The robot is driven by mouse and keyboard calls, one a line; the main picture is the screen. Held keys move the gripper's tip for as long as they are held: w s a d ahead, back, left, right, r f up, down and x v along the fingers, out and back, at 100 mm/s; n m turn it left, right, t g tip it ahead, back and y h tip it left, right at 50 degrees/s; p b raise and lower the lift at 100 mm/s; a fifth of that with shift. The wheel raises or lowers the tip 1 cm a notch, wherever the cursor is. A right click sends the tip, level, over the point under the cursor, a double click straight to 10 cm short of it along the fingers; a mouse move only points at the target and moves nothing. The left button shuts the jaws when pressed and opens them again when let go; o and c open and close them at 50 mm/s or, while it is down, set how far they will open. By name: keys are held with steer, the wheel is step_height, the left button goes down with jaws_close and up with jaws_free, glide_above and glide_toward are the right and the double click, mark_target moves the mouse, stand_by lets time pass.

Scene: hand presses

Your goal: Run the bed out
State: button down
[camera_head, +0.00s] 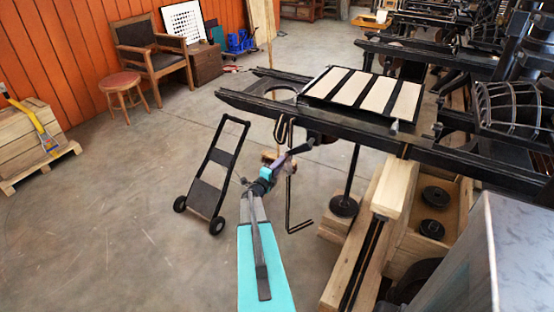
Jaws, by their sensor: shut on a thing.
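The bed (343,92), a flat black-framed panel with pale strips across it, lies on the long dark rails (245,102) of the near press. The left ends of the rails stick out past the bed. Below the near rail hangs a black bent crank (289,205). My gripper (283,162) is under the near rail, left of the post, shut on what looks like the crank's handle. A small brown piece shows beside the jaws. The jaws and the grip are small and partly hidden by my wrist.
A black hand truck (212,172) stands on the floor left of my arm. Wooden beams (352,250) and a box with black weights (434,228) are at lower right. A stool (120,82) and chair (150,48) stand by the orange wall.

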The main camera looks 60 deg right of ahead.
steer(key=s+f+n+b, duration=0.1)
steer(key=s+f+b, duration=0.3)
steer(key=s, duration=0.5)
steer(key=shift+s+f, duration=0.3)
steer(key=shift+s, duration=0.1)
stand_by(0.5)
steer(key=c, duration=1.5)
jaws_free()
steer(key=shift+o, duration=0.2)
steer(key=shift+a, duration=0.15)
